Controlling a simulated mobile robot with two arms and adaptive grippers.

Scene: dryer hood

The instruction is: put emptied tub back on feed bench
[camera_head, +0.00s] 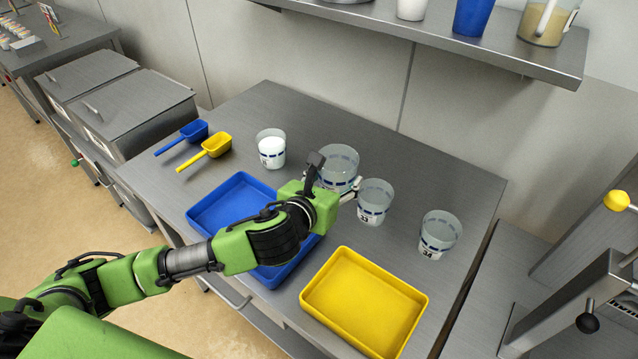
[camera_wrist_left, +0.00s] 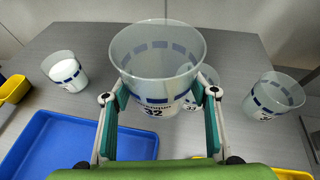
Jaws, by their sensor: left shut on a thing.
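My left gripper (camera_wrist_left: 158,98) is shut on a clear, empty tub (camera_wrist_left: 155,62) marked 32, with blue dashes round it. The tub is upright between the two fingers. In the head view the tub (camera_head: 338,163) is over the steel bench (camera_head: 290,100), behind the blue tray; I cannot tell whether its base touches the bench. My wrist hides its lower part. Tub 33 (camera_head: 375,200) stands close to its right, and tub 34 (camera_head: 440,234) stands farther right. A tub with white contents (camera_head: 271,149) stands to its left. My right gripper is out of view.
A blue tray (camera_head: 232,196) lies under my left arm, and a yellow tray (camera_head: 365,303) lies at the front right. Blue (camera_head: 194,131) and yellow (camera_head: 216,144) scoops lie at the left. A shelf (camera_head: 430,35) overhangs the back. The bench's back is clear.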

